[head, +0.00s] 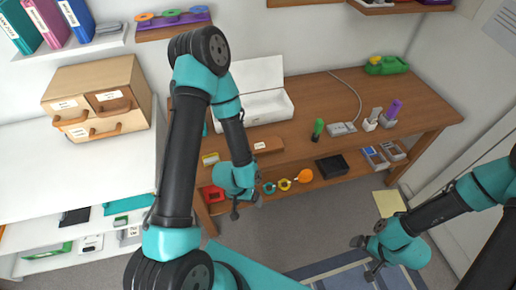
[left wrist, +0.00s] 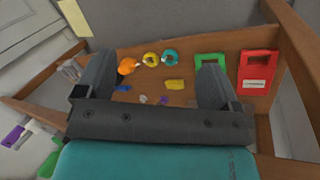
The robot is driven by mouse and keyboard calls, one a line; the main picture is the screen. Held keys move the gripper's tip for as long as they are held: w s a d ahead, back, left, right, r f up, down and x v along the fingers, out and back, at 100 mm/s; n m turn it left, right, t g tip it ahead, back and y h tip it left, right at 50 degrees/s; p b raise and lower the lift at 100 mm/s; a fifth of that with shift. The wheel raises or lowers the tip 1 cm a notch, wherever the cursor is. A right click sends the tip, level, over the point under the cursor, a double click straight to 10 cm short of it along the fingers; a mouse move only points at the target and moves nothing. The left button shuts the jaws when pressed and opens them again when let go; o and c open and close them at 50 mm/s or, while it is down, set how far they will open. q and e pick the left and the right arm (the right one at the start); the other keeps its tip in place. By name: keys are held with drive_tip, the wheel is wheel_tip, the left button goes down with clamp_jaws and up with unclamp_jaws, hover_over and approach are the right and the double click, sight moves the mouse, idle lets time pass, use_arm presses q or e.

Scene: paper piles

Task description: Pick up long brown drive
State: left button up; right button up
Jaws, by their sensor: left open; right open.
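I cannot make out a clear long brown drive. A brown block with a small pale label (head: 268,145) lies on the wooden desk (head: 345,92) near its front edge, left of the middle; I cannot tell whether it is the drive. My right gripper (head: 362,258) is open and empty above the floor at lower right.
The low shelf holds a red holder (left wrist: 258,72), a green frame (left wrist: 210,68), teal, yellow and orange (left wrist: 127,66) round pieces, and a black tray (head: 332,166). A white open box (head: 262,106) stands on the desk. A wooden drawer unit (head: 100,95) is at left.

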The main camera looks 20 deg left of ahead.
use_arm(q)
drive_tip(key=shift+o, duration=0.9)
drive_tip(key=w+d+r+m+g+y, duration=0.1)
drive_tip(key=w+d+r+m+g, duration=0.3)
drive_tip(key=r, duration=0.3)
drive_tip(key=w+a+r+m+y, duration=0.3)
drive_tip(key=w+r+m+y, duration=0.3)
drive_tip(key=w+r, duration=1.1)
drive_tip(key=w+m, duration=0.1)
drive_tip(key=w, duration=0.2)
drive_tip(key=shift+w+m, duration=0.3)
drive_tip(key=shift+w, duration=0.1)
drive_tip(key=shift+a+f, duration=0.15)
